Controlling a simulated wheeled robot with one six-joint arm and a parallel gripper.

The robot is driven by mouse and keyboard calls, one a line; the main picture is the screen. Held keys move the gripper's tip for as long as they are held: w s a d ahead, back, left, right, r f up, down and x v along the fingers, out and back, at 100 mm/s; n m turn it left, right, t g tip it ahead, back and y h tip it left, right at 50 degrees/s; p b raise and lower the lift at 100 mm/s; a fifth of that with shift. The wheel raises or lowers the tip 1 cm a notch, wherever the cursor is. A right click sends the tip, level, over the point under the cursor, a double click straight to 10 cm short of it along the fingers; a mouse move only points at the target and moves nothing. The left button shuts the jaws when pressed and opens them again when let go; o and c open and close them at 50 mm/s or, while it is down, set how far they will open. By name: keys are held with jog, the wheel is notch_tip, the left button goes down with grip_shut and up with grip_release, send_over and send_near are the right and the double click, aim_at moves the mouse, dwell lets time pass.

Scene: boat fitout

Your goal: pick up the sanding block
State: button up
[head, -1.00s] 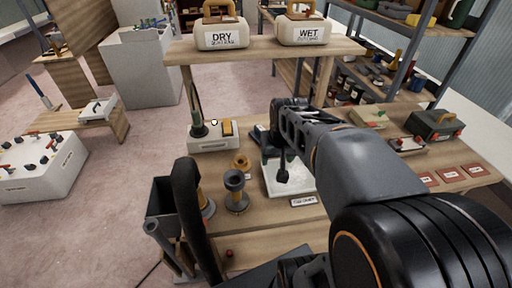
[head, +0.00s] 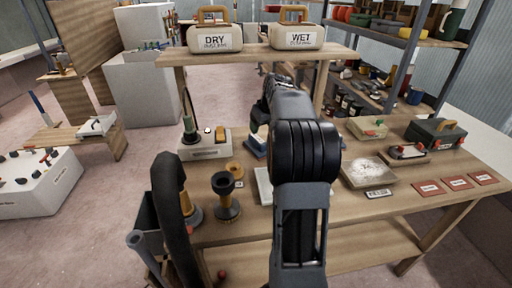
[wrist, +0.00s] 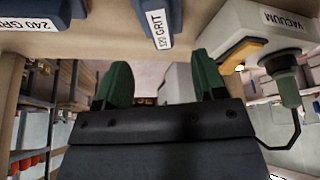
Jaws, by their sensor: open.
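My gripper (wrist: 162,85) is open, with two green fingers apart and nothing between them in the wrist view. A blue block with a 120 GRIT label (wrist: 155,22) shows just above and between the fingers in that view, cut off by the top edge. A second block with a 240 GRIT label (wrist: 35,14) is at the upper left. Which one is the sanding block I cannot tell. In the head view, a blue piece (head: 257,146) shows on the bench beside my arm. My arm hides most of the gripper there.
The vacuum box (head: 205,148), with a green-collared hose, stands left of my arm. A raised shelf (head: 260,50) holds the DRY and WET cases.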

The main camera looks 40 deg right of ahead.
aim_at(257, 137)
jog(key=shift+x, duration=4.35)
jog(key=shift+f+b, duration=0.25)
jog(key=shift+b, duration=0.1)
jog(key=shift+c, duration=0.2)
jog(key=c, duration=1.1)
jog(key=shift+r, duration=0.6)
jog(key=shift+c, duration=0.2)
notch_tip(257, 137, up, 3)
jog(key=shift+f+p, duration=0.25)
jog(key=shift+p, duration=0.15)
jog(key=s+r, duration=0.1)
jog(key=s+a+r, duration=0.1)
jog(key=r, duration=0.1)
jog(key=s+r, duration=0.1)
jog(key=r, duration=0.1)
jog(key=shift+s+a, duration=0.35)
jog(key=shift+s, duration=0.05)
jog(key=s+a+r, duration=0.4)
jog(key=s+r, duration=0.1)
jog(key=s, duration=0.4)
jog(key=shift+a+b, duration=0.15)
jog(key=shift+b, duration=0.3)
